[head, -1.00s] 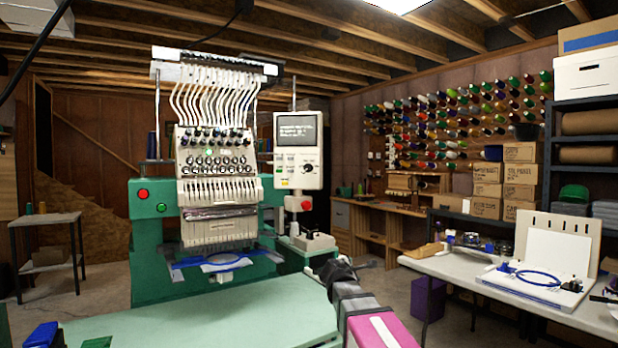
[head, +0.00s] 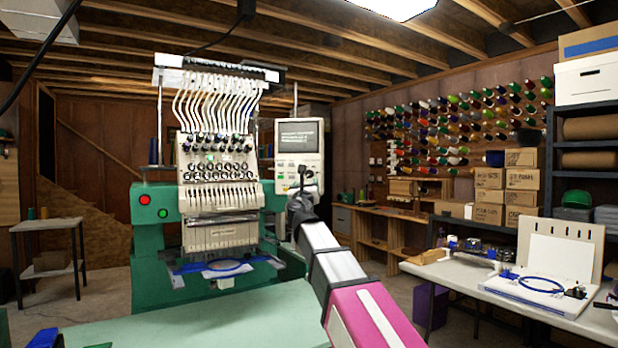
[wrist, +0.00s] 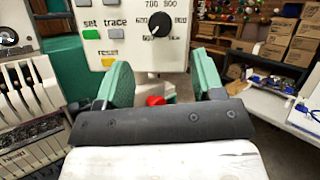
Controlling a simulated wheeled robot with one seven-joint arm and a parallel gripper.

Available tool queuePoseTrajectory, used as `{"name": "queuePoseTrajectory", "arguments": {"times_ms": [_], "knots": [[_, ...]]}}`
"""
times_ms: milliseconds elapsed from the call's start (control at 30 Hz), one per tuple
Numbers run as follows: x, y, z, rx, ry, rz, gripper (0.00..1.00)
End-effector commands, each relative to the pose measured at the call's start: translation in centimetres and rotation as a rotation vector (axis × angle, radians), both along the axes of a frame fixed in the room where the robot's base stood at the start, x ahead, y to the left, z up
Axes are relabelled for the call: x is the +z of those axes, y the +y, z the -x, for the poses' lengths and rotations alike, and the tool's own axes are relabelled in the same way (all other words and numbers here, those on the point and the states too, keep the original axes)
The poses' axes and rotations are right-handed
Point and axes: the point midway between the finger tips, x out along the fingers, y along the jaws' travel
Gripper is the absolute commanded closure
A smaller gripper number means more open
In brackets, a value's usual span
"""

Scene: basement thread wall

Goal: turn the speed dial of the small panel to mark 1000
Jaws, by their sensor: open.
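The small panel (head: 299,140) is a pale box with a screen, standing right of the machine's needle head. In the wrist view the panel face (wrist: 122,18) shows set, trace and reset buttons on the left. Its speed dial (wrist: 160,24) is a black round knob with a light pointer line, with 700 and 800 printed above it. The exact mark it points to is too small to tell. My gripper (wrist: 164,76) is open, with green fingers below the dial and apart from it. In the head view my gripper (head: 301,178) is in front of the panel's lower part.
A red button (wrist: 155,100) shows between my fingers. The green embroidery machine (head: 160,235) and its flat table (head: 190,315) are left of my arm. A white table (head: 480,285) with a blue hoop stands at the right, with a strip of bare floor before it.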

Motion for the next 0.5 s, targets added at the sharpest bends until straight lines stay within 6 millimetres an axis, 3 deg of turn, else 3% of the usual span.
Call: {"name": "queuePoseTrajectory", "arguments": {"times_ms": [300,500], "knots": [[2.2,-0.3,-5.5,0.000,0.001,-0.002,0.38],[3.2,-0.5,-7.8,-0.001,0.000,-0.003,0.38]]}}
